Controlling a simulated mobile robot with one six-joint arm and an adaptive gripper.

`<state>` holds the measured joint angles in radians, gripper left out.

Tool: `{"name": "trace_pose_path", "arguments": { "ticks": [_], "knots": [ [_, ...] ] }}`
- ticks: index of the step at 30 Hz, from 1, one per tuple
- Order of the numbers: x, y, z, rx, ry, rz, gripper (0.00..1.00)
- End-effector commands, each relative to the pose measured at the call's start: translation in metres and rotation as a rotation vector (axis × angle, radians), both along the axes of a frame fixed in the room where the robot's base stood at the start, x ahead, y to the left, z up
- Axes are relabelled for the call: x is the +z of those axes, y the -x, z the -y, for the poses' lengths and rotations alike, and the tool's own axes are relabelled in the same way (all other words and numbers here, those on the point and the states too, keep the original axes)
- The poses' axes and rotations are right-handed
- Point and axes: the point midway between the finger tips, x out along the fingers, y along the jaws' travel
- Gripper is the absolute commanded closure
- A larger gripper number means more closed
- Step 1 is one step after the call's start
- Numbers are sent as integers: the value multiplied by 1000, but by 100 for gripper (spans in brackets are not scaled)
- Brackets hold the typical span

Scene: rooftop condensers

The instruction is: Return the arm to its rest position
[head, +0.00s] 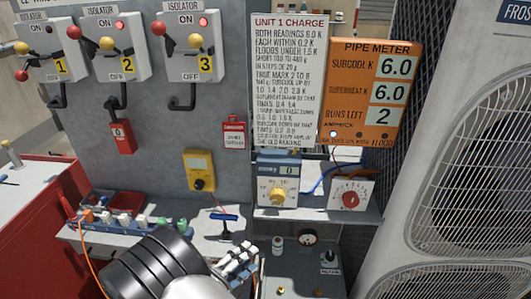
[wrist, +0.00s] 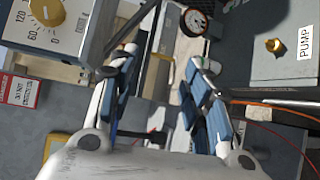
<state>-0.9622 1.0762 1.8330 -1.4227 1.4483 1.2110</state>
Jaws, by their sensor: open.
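My gripper (head: 240,264) is at the lower middle of the head view, in front of the shelf on the grey panel. My own dark ribbed arm comes up from the bottom edge behind it. In the wrist view my gripper (wrist: 165,85) has its two blue-padded fingers spread apart, with nothing held between them. It looks close to the dial box (wrist: 60,30) and the pump box (wrist: 270,50), but I cannot tell the exact clearance. The lower arm links are out of view.
A yellow meter (head: 200,170) and a blue-handled tool (head: 222,226) are near the left shelf. The yellow-knobbed box (head: 278,182) and red-knobbed box (head: 350,192) stand on the right shelf. A large condenser (head: 455,150) fills the right; a red cabinet (head: 40,230) stands left.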

Motion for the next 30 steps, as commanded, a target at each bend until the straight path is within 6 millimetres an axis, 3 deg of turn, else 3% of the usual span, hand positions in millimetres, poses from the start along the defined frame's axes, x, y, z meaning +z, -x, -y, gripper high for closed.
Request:
{"name": "trace_pose_path", "arguments": {
  "ticks": [1,6,12,15,21,30],
  "knots": [
    [25,-3,24,-90,-35,-25,56],
    [85,14,97,-349,-166,-147,56],
    [137,59,165,-575,-395,-280,56],
    [156,87,189,-650,-535,-331,56],
    [185,144,215,-721,-845,-385,56],
    [215,207,212,-632,-1292,-308,56]
  ]
}}
